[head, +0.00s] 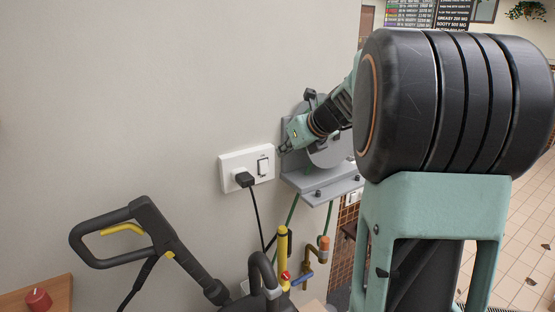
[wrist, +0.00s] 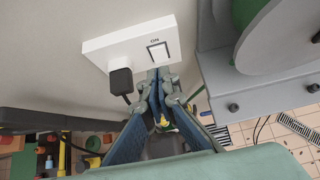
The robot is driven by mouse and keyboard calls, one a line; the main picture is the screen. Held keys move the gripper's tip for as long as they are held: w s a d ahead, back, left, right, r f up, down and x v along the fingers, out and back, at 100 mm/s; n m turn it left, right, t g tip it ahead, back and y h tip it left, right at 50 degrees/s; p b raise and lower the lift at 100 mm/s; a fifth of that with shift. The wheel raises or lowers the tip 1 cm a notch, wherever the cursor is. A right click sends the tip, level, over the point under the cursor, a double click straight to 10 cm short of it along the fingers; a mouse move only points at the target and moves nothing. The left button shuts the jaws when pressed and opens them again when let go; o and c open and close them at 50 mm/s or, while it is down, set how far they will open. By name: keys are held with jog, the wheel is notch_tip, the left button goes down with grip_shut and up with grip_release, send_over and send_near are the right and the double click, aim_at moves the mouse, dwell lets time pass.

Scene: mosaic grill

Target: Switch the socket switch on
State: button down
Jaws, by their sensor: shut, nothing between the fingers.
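The white socket plate (head: 231,163) is on the wall in the head view. Its switch (head: 263,167) is a white rocker in a dark frame on the right side, with a black plug (head: 244,179) at the left. In the wrist view the plate (wrist: 105,50) shows the word ON above the switch (wrist: 158,52), with the plug (wrist: 121,82) below left. My gripper (wrist: 159,76) is shut and empty, its tips just below the switch; contact cannot be told. In the head view my gripper (head: 282,149) is right of the plate.
A grey wall bracket (head: 318,187) with a round disc stands close right of the socket. A black pressure-washer handle (head: 150,225) is at lower left. Yellow and orange-topped pipe fittings (head: 283,255) are below. The wall left of the socket is clear.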

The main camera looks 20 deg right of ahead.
jog(key=shift+w+r+v, duration=0.1)
jog(key=shift+r+v, duration=0.05)
jog(key=shift+v, duration=0.65)
jog(key=shift+w+r+v, duration=0.15)
jog(key=shift+v, duration=0.7)
